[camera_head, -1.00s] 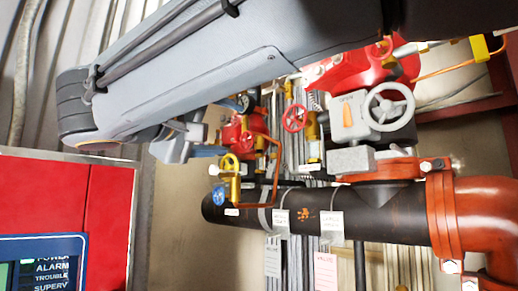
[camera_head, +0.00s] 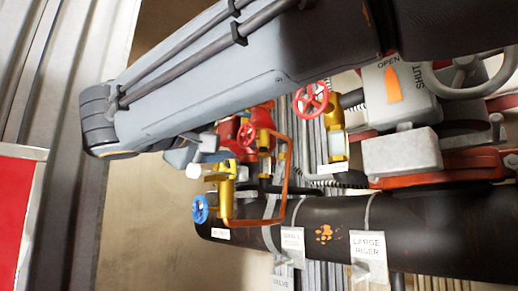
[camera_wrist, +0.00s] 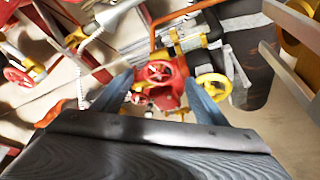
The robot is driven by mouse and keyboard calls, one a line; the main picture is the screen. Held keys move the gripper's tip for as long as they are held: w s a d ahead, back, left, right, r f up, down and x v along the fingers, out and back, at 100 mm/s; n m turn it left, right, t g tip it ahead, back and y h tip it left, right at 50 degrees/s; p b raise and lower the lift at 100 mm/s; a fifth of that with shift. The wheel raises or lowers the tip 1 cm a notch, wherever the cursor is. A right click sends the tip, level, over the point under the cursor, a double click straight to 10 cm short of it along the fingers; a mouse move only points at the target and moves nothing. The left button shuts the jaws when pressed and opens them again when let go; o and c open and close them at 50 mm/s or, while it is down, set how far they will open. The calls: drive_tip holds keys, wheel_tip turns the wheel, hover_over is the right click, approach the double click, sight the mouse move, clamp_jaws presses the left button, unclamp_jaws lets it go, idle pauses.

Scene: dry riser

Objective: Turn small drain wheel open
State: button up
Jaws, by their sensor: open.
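Several small handwheels show, and I cannot tell for sure which is the small drain wheel. A red wheel (camera_wrist: 157,71) on a red valve body lies between my fingers in the wrist view, beyond them. A yellow wheel (camera_wrist: 213,87) is beside the right finger. In the head view a small red wheel (camera_head: 246,135) is just right of my gripper (camera_head: 213,148), and a blue wheel (camera_head: 200,208) hangs below it on a brass valve. My gripper (camera_wrist: 158,78) is open and empty. I see no contact with any wheel.
A black pipe (camera_head: 330,240) with hanging labels runs below. A larger red wheel (camera_head: 311,98) and a grey gearbox with a SHUT/OPEN pointer (camera_head: 393,90) stand to the right. An orange-brown bent tube (camera_head: 285,180) crosses near the brass valve. A red panel (camera_head: 17,215) is at left.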

sight(245, 135)
drive_tip(key=p+x, duration=0.1)
drive_tip(key=x, duration=0.5)
drive_tip(key=shift+s, duration=0.1)
drive_tip(key=c, duration=1)
